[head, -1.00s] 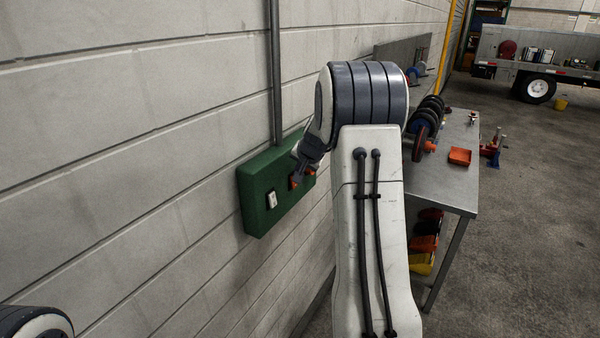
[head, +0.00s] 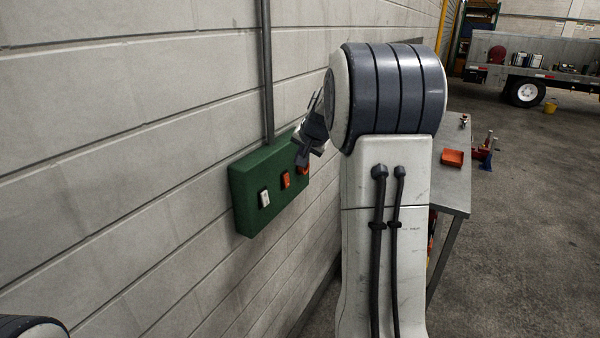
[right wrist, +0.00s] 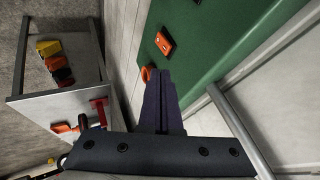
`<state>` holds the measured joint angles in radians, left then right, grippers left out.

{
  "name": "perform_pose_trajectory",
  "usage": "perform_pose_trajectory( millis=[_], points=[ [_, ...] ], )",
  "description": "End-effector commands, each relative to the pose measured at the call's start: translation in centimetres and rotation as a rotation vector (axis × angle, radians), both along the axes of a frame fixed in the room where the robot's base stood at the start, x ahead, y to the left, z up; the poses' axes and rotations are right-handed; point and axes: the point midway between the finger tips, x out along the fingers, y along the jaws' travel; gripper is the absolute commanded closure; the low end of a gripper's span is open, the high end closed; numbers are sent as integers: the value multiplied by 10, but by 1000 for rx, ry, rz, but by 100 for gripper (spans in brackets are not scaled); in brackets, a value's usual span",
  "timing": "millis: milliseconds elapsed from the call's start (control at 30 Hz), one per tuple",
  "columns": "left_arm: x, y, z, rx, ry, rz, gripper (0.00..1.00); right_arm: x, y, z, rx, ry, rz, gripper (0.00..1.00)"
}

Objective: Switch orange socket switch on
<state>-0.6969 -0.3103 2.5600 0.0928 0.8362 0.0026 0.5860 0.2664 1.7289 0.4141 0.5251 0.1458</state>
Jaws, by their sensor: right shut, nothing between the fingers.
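A green box (head: 246,205) is fixed to the wall and carries a white switch (head: 264,198) and an orange switch (head: 286,179). Another orange part (head: 305,169) at its right end is partly hidden by my right gripper (head: 300,159). In the right wrist view, the green box (right wrist: 205,35) shows the orange switch (right wrist: 165,43) uncovered above the fingers. The other orange part (right wrist: 146,74) is beside the fingertips of the right gripper (right wrist: 159,76), partly covered. The right gripper is shut and empty; whether it touches the box I cannot tell. My left gripper is out of view.
A grey conduit (head: 267,75) runs up the wall from the box. A metal workbench (head: 456,190) with an orange tray (head: 452,158) stands right of my right arm. Open floor lies further right.

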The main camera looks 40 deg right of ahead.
Motion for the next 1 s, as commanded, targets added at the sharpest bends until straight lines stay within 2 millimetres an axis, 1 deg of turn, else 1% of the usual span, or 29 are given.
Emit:
perform_pose_trajectory(
  millis=[33,100,200,300,467,933,1000],
  points=[
    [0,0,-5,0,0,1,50,-6,-1,9,-3,-4,-4,100],
    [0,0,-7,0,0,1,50,-12,1,20,-3,-3,-7,100],
    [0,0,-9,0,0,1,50,-17,5,32,-2,-3,-7,100],
    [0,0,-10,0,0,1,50,-19,8,39,-1,0,-6,100],
    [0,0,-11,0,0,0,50,-21,10,42,1,1,-5,100],
    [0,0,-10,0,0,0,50,-20,11,42,0,1,-2,100],
    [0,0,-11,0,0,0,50,-19,17,40,0,6,10,100]
  ],
)
